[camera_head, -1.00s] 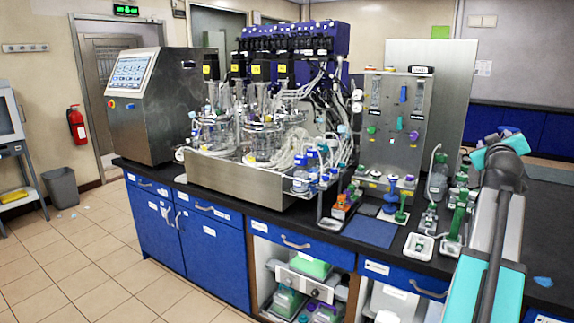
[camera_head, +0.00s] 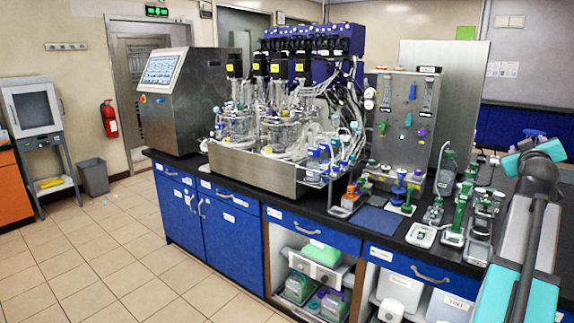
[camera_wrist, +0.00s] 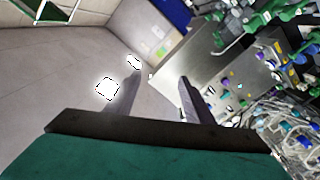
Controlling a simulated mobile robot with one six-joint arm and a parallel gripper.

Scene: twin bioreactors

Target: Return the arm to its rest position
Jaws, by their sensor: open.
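My arm (camera_head: 528,215) shows at the right of the head view, raised beside and in front of the bench, with grey links and teal joints. My gripper (camera_wrist: 158,82) shows in the wrist view, with its two dark fingers apart and nothing between them. The gripper's fingers cannot be made out in the head view.
The black bench (camera_head: 335,222) carries the twin bioreactors (camera_head: 285,120), a control cabinet (camera_head: 182,98), a steel panel (camera_head: 405,125) and several green-capped bottles. A blue mat (camera_head: 370,222) lies near the front edge.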

